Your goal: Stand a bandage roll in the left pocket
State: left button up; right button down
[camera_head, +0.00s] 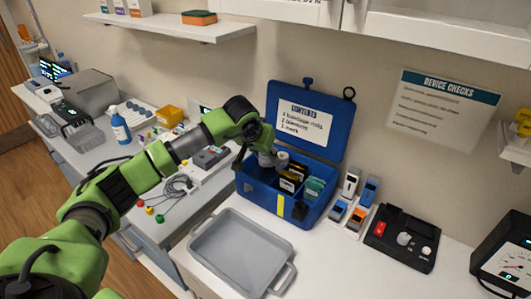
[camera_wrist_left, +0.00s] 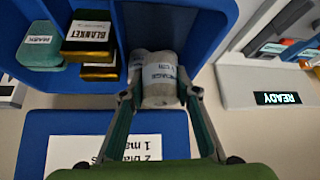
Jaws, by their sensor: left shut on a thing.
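The blue kit box (camera_head: 258,197) stands open on the counter, its lid (camera_head: 333,145) raised with a contents label. My left gripper (camera_head: 270,158) is over the box's left pocket. In the left wrist view my left gripper (camera_wrist_left: 160,93) is shut on a white bandage roll (camera_wrist_left: 160,75), with printed lettering on its side. The held roll looks upright. Another pale roll (camera_wrist_left: 137,62) shows partly behind it; whether they touch is unclear. Gold-and-black blanket packs (camera_wrist_left: 88,38) fill the middle compartment. The pocket floor is hidden. My right gripper is out of view.
A grey tray (camera_head: 203,245) lies in front of the box. Small devices (camera_head: 338,210) and a black panel (camera_head: 378,238) stand to its right. A green pack (camera_head: 315,186) is in the right compartment. The raised lid is close behind my gripper.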

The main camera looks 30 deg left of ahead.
aim_at(265, 164)
pick_arm(q)
jog(key=shift+f+b, duration=1.8)
jog(key=shift+f, duration=0.7)
jog(key=o, duration=1)
jog(key=shift+o, duration=0.2)
jog(key=shift+r, duration=0.15)
jog(key=shift+s+r, duration=0.15)
jog(key=shift+r, duration=0.2)
jog(key=v, duration=1.1)
